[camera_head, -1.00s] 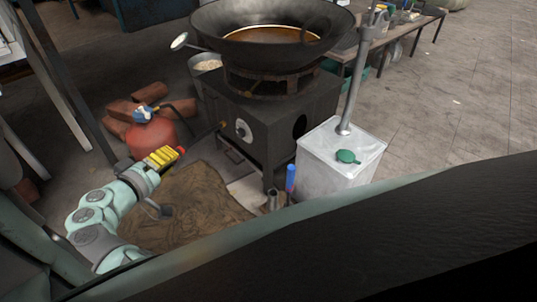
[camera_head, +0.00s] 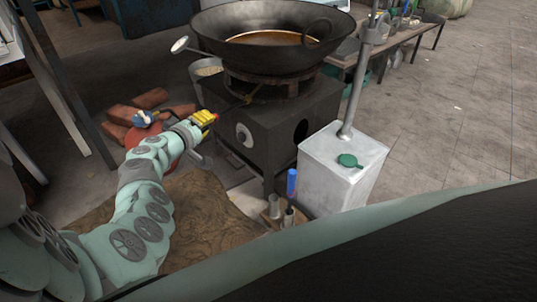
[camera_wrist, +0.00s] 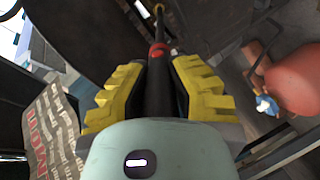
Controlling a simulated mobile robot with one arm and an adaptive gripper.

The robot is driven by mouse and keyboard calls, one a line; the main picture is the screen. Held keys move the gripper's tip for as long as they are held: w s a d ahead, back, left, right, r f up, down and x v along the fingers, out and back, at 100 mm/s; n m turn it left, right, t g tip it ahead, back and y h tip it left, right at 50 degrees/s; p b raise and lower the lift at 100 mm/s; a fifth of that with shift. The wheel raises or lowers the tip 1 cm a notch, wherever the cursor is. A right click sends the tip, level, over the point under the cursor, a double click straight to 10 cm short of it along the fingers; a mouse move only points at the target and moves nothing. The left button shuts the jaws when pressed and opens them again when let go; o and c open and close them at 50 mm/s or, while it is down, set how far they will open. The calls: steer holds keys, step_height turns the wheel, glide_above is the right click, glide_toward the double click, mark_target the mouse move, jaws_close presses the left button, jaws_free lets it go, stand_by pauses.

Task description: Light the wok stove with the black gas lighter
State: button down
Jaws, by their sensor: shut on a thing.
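The wok stove (camera_head: 262,128) is a dark metal box with a round knob on its front and a burner ring on top. A large black wok (camera_head: 272,52) with brownish liquid sits on it. My gripper (camera_head: 205,118) is at the stove's upper left front, with yellow fingers. In the wrist view, the yellow fingers are shut on the black gas lighter (camera_wrist: 160,82), which has a red part and a long thin dark nozzle pointing away from me. In the head view, the thin nozzle reaches toward the burner below the wok. No flame is visible.
A red gas cylinder (camera_head: 150,140) with a blue valve stands left of the stove; it also shows in the wrist view (camera_wrist: 295,78). Bricks (camera_head: 150,99) lie behind it. A white metal can (camera_head: 343,170) with a pump stands right. A brown mat (camera_head: 205,215) covers the front floor.

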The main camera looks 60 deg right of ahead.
steer(key=shift+w+d+b, duration=0.15)
steer(key=shift+d+b, duration=0.35)
steer(key=shift+b, duration=0.1)
stand_by(2.5)
steer(key=shift+a+r, duration=0.15)
steer(key=shift+a, duration=0.25)
steer(key=a, duration=0.2)
steer(key=s+a+p, duration=0.1)
steer(key=a, duration=0.2)
steer(key=shift+s+a, duration=0.25)
steer(key=shift+a, duration=0.75)
steer(key=shift+s+a, duration=0.2)
steer(key=shift+a, duration=0.85)
